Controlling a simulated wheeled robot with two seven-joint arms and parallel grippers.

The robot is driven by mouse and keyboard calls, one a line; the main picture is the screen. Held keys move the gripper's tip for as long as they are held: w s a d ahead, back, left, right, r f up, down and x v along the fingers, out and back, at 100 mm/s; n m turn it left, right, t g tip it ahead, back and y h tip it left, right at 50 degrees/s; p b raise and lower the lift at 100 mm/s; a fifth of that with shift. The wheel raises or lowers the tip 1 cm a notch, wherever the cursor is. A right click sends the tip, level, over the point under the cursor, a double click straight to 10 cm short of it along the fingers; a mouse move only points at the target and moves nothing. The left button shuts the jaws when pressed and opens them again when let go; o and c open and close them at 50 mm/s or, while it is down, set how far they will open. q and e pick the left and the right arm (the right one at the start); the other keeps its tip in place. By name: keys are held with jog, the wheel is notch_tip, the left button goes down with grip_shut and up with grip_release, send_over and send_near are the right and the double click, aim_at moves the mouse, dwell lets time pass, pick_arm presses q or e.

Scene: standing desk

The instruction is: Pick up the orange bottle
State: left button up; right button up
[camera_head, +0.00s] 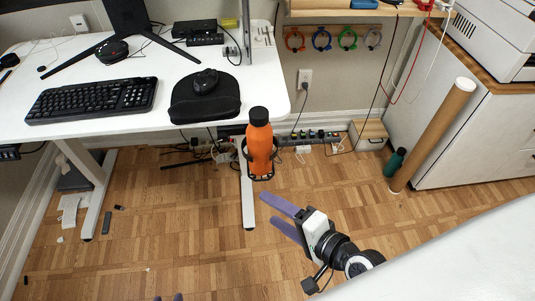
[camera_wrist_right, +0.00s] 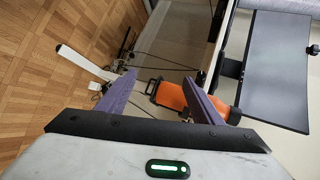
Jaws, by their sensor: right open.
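The orange bottle (camera_head: 259,148) with a black cap stands upright in a black ring holder (camera_head: 262,178) at the desk's front right edge. My right gripper (camera_head: 267,208) is open and empty, below and slightly right of the bottle in the head view. In the right wrist view the bottle (camera_wrist_right: 171,96) lies beyond the fingertips, and the right finger hides part of it.
The white desk (camera_head: 130,70) carries a keyboard (camera_head: 92,100), a mouse on a black pad (camera_head: 205,110) and a monitor stand. A cardboard tube (camera_head: 432,135) and a green bottle (camera_head: 395,162) stand by the cabinet at right. Cables and power strips lie behind. The wooden floor is mostly clear.

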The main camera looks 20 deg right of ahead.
aim_at(267, 148)
jog(key=w+d+r+m+t+b, duration=0.1)
jog(key=w+r+m, duration=0.1)
jog(key=m, duration=0.4)
jog(key=w+d+r+m+t+b, duration=0.1)
jog(key=w+r+m+t, duration=0.1)
jog(key=w+m, duration=0.3)
jog(key=w+d+r+m+t+b, duration=0.1)
jog(key=w+d+r+m+t, duration=0.1)
jog(key=m, duration=0.6)
jog(key=shift+w+r+m+h, duration=0.15)
jog(key=shift+w+r, duration=0.15)
jog(key=shift+w, duration=0.3)
jog(key=shift+w+r+m+h, duration=0.15)
jog(key=shift+w+r, duration=0.1)
jog(key=shift+w, duration=0.3)
jog(key=shift+w+a+f, duration=0.1)
jog(key=shift+w+a, duration=0.1)
jog(key=shift+w, duration=0.3)
jog(key=p+x, duration=0.1)
jog(key=x, duration=0.4)
jog(key=shift+s, duration=0.1)
jog(key=c, duration=1.3)
grip_shut()
